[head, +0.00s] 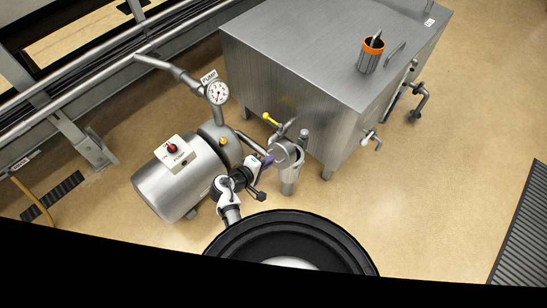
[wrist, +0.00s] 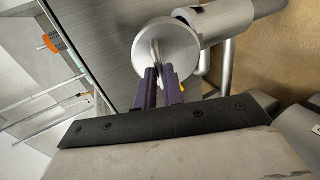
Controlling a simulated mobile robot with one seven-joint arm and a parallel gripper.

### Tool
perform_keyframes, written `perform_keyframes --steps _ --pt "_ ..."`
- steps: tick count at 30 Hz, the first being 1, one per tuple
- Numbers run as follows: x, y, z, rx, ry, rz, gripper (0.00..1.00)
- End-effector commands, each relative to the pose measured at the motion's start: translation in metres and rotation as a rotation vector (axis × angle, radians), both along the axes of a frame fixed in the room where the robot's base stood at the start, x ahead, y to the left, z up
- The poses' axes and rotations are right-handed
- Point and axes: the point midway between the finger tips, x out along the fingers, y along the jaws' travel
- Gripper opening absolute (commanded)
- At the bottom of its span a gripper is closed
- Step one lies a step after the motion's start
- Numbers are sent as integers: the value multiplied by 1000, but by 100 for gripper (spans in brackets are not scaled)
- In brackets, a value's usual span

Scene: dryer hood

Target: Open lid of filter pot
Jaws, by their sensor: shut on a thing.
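The filter pot (head: 289,186) is a small grey metal cylinder standing upright between the pump and the large steel tank. In the wrist view its body (wrist: 232,18) runs off to the upper right. Its round lid (head: 284,152) appears tilted up from the pot's mouth. The lid's disc (wrist: 178,42) faces the wrist camera, with the mouth end partly behind it. My gripper (head: 268,160) reaches the lid from the left. In the wrist view its purple fingers (wrist: 160,75) are shut on the thin handle (wrist: 156,51) on the lid's face.
The pump (head: 178,180) with its gauge (head: 217,92) stands close on the left. The steel tank (head: 300,60) stands behind, with an orange-rimmed cup (head: 371,54) on top. A yellow-handled valve (head: 271,118) is near the pot. Open floor (head: 420,210) lies to the right.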

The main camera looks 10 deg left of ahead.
Motion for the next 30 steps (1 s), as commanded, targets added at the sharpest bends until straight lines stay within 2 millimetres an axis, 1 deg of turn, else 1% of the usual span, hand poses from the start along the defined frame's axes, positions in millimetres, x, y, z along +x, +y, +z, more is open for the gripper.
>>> perform_keyframes --steps 1,6,12,19,30 --pt "-7 5 -13 6 15 5 0" --pt "-18 12 -26 8 19 6 0" --pt "-26 16 -37 6 18 1 0" --pt "-29 18 -43 5 16 -3 0" --pt "-30 17 -44 3 15 -8 0"
